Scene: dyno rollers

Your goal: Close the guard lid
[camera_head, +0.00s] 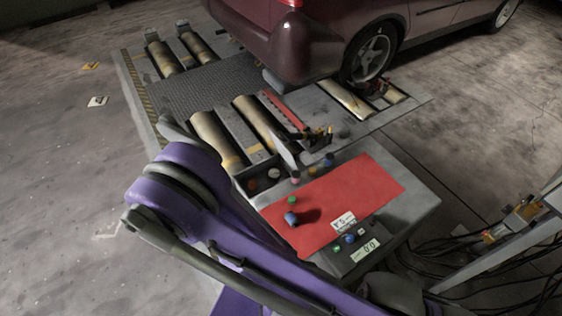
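A pale thin panel (285,151), which looks like the guard lid, stands raised and tilted at the back corner of the bench. It rises beside a dark open box (262,184) with a red and a pale round part in it. I cannot make out its hinge. A purple arm of mine crosses the lower left and covers the box's near left side. I see no gripper fingers of either arm, so neither gripper's relation to the lid shows.
The bench has a red mat (345,196) with small coloured knobs, a blue one (291,218) among them. Dark tools (319,137) stand close right of the panel. Rollers (216,138) and a maroon car (270,40) lie behind. Cables (450,262) trail at right.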

